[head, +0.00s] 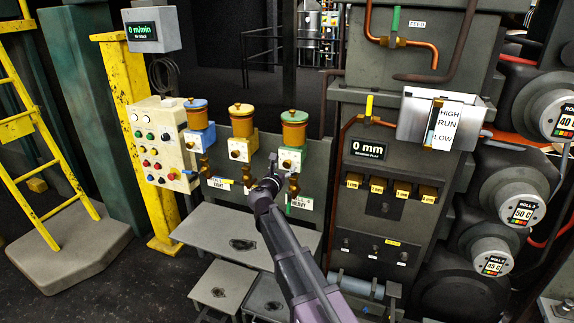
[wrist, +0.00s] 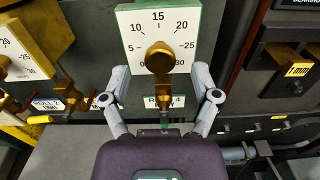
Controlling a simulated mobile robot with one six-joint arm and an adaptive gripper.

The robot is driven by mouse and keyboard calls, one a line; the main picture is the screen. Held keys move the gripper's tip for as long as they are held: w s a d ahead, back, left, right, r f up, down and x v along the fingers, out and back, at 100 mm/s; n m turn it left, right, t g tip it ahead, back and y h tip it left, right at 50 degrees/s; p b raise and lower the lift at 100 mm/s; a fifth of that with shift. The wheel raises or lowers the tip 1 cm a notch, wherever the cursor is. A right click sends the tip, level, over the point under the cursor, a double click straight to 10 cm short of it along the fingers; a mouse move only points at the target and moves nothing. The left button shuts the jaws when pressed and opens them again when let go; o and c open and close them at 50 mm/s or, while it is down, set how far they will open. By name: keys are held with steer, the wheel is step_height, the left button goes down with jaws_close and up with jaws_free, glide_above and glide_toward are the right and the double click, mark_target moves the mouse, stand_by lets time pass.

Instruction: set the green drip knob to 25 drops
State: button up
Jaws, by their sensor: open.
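The green drip unit stands at the right end of a row of three in the head view, with a green-edged white dial (head: 290,160) below its amber cup. In the wrist view the dial (wrist: 136,17) fills the top middle, with numbers up to 30. Its round brass knob (wrist: 159,57) sits at the centre; I cannot tell where it points. My gripper (wrist: 160,74) is open and empty, with one finger on each side below the dial's middle. Whether the fingers touch the dial is unclear. In the head view my gripper (head: 270,178) is just below and left of this dial.
The yellow unit (head: 240,149) and blue unit (head: 200,139) stand to the left; the yellow unit's dial (wrist: 22,55) shows in the wrist view. A brass fitting (wrist: 166,94) hangs below the green dial. A grey bench (head: 215,233) lies below.

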mark_target(286, 164)
steer(key=shift+x, duration=1.65)
jaws_close()
